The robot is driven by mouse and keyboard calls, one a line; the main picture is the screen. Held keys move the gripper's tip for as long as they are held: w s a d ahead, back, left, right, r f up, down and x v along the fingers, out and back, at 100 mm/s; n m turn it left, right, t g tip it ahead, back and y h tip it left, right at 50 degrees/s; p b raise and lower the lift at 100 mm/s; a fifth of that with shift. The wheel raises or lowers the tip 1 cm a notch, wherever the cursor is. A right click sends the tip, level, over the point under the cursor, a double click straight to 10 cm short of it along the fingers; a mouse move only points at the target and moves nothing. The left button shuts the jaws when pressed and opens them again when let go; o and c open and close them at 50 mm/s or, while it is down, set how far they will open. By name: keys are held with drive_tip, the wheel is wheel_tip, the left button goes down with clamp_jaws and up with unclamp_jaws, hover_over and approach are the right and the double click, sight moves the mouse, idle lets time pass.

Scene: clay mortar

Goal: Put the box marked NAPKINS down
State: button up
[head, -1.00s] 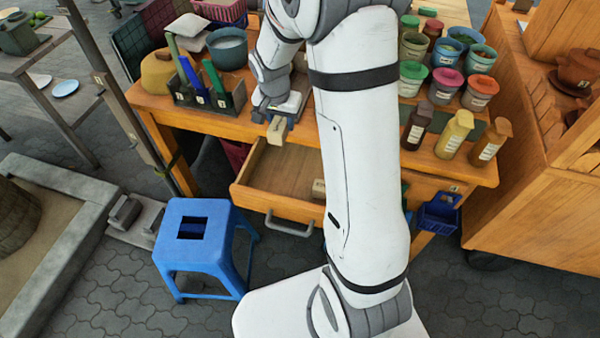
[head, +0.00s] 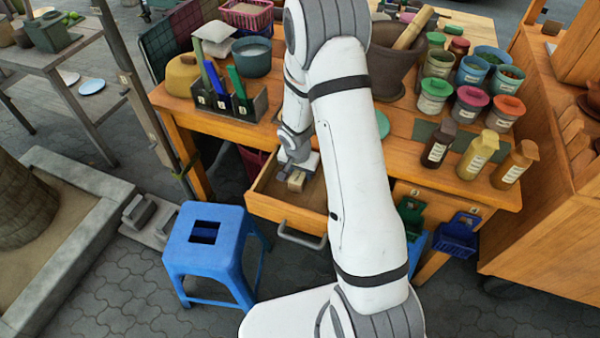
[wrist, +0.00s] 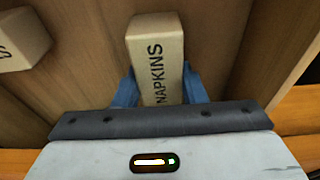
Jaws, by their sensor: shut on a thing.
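The tan box marked NAPKINS (wrist: 155,55) is between the two blue fingers of my gripper (wrist: 157,88) in the wrist view, its lettering facing the camera. My gripper (head: 296,176) is shut on it. In the head view the box (head: 296,183) shows small below my gripper, inside the outline of the open drawer (head: 268,205). The wrist view shows the wooden drawer floor (wrist: 85,75) behind the box. I cannot tell whether the box touches that floor.
Another tan box (wrist: 20,40) with partly cut-off lettering lies left of the held box in the wrist view. A drawer wall (wrist: 290,50) rises on the right. A blue stool (head: 205,245) stands left of the drawer. Jars and bottles (head: 477,155) crowd the worktop.

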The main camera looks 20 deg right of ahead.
sight(298, 176)
drive_tip(key=shift+f, duration=0.15)
drive_tip(key=o, duration=1.1)
drive_tip(key=shift+c, duration=0.2)
drive_tip(key=shift+r, duration=0.3)
drive_tip(key=s+r+n, duration=0.1)
drive_tip(key=s+r, duration=0.3)
drive_tip(key=r, duration=0.4)
drive_tip(key=s+r+n+p, duration=0.1)
drive_tip(key=s+r, duration=0.2)
drive_tip(key=r, duration=0.5)
drive_tip(key=s+r+n, duration=0.1)
drive_tip(key=s+r, duration=0.3)
drive_tip(key=r, duration=0.4)
drive_tip(key=s+a+r+n+y, duration=0.1)
drive_tip(key=s+r+n, duration=0.3)
drive_tip(key=s, duration=0.8)
wheel_tip(298, 176, up, 2)
drive_tip(key=shift+s+a+r+t, duration=0.15)
drive_tip(key=shift+a+r+t, duration=0.05)
drive_tip(key=shift+a+t, duration=0.15)
